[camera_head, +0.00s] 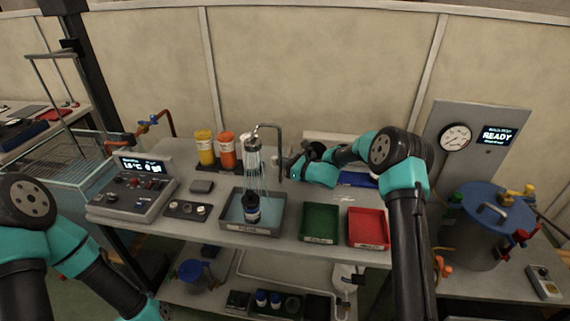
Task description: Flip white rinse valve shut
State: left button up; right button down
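The rinse station has a grey curved pipe (279,145) and a shower head (253,146). Thin streams of water fall from the head onto a dark cylinder (251,208) with a white and blue band. The cylinder stands upright in a grey tray (234,223). I cannot clearly pick out the white rinse valve; my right gripper may hide it. My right gripper (290,164) is small and dark, just right of the pipe; I cannot tell whether its fingers are open or touch anything. My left arm is at the lower left, with its gripper outside the view.
A green tray (320,224) and a red tray (368,229) stand right of the grey tray. Orange and yellow bottles (205,148) stand behind at the left. A control box (135,195) is at the left end. A blue-lidded vessel (480,220) stands at the right.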

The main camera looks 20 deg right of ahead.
jog(key=shift+w+a, duration=0.15)
jog(key=shift+a, duration=0.2)
jog(key=s+a+v, duration=0.1)
jog(key=v, duration=1.2)
jog(key=shift+s, duration=0.45)
jog(key=shift+d, duration=0.15)
